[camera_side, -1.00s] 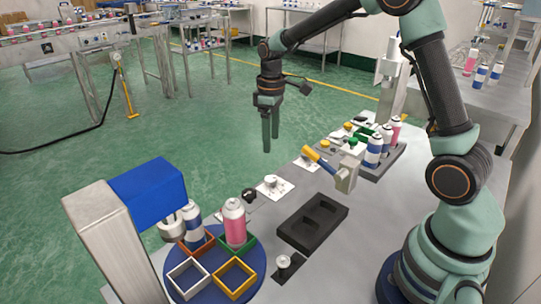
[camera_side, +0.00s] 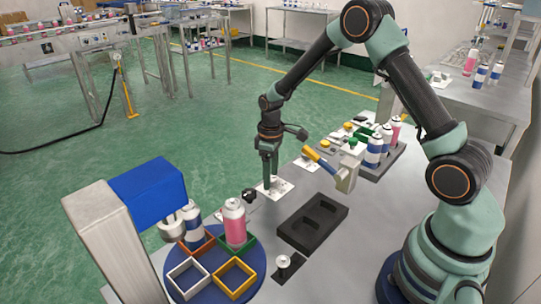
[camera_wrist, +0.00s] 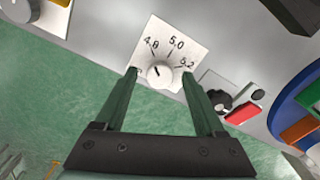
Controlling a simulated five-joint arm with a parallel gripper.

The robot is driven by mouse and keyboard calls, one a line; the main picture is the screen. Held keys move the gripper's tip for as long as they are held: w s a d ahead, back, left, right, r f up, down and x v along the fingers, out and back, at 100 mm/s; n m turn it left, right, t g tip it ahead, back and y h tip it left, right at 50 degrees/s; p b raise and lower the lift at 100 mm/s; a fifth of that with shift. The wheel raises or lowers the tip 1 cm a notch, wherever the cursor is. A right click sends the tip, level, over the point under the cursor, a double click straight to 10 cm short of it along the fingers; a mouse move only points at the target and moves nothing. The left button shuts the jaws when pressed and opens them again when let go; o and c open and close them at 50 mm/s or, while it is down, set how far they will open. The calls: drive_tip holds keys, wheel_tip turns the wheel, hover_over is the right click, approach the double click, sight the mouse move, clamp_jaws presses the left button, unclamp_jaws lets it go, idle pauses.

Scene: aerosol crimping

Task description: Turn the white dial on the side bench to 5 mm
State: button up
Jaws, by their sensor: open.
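The white dial (camera_wrist: 161,76) is a round knob on a white plate (camera_wrist: 168,47) marked 4.8, 5.0 and 5.2. A small dark mark on the knob seems to point up and left, nearer 4.8, but it is too small to be sure. My gripper (camera_wrist: 160,72) is open, with one fingertip on each side of the knob in the wrist view. I cannot tell if the fingers touch it. In the side view my gripper (camera_side: 270,178) points down over the plate (camera_side: 284,187) and hides most of the knob.
A black knob (camera_side: 249,195) sits close by, with a red block (camera_wrist: 243,113) beside it in the wrist view. A black tray (camera_side: 312,222) lies to the right. A blue turntable (camera_side: 203,287) with cans is in front.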

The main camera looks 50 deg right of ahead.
clamp_jaws()
drive_tip(key=shift+m, duration=0.4)
drive_tip(key=m, duration=0.3)
drive_tip(key=shift+m, duration=0.4)
drive_tip(key=m, duration=0.4)
drive_tip(key=shift+m, duration=0.7)
unclamp_jaws()
